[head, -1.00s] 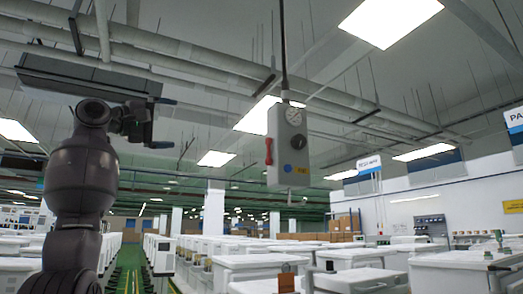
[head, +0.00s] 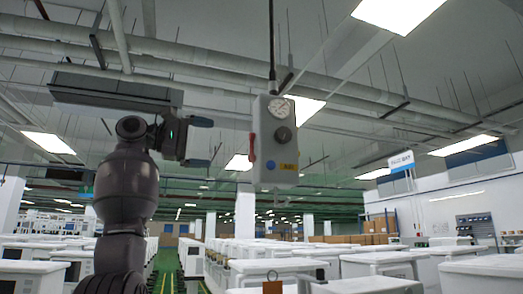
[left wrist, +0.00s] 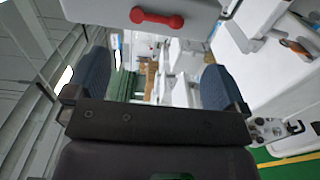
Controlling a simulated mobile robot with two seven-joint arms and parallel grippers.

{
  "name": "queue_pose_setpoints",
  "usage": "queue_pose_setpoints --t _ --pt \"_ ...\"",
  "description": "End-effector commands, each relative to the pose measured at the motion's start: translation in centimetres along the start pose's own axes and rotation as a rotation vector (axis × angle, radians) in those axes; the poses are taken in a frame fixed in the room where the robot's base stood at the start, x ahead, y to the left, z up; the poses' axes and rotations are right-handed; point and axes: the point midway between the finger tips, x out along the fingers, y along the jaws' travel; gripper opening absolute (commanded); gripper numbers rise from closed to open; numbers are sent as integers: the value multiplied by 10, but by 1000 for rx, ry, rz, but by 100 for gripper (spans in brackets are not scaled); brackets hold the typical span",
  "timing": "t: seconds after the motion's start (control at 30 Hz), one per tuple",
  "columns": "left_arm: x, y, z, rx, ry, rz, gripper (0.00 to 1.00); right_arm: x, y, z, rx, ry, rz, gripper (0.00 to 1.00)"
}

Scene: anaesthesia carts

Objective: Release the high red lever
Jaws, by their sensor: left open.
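A grey control box (head: 275,170) hangs from a rod at the centre of the head view, with a gauge, a dark knob, a blue dot and a yellow label. The red lever (head: 251,147) is upright on its left side. In the left wrist view the lever (left wrist: 157,19) lies across the top, on the pale box side (left wrist: 95,10). My left gripper (head: 205,142) is left of the lever at about its height, open and empty, with a gap between. Its two dark fingers (left wrist: 155,84) stand apart in the wrist view. My right gripper is not in view.
Rows of white carts (head: 375,262) fill the floor below. A green aisle (head: 168,272) runs between them at the left. Pipes (head: 340,88) and lights cross the ceiling. The air between my left gripper and the box looks clear.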

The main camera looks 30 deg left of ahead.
Motion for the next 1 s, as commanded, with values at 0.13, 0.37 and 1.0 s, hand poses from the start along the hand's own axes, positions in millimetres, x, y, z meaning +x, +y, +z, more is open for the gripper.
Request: queue_pose_setpoints --t 0.13,0.37,1.0 --pt "4 0 0 0 1 0 100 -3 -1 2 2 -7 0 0" --pt "36 1 0 -1 -2 -2 100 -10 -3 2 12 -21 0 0" --pt "107 0 0 0 2 1 100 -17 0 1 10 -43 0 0"
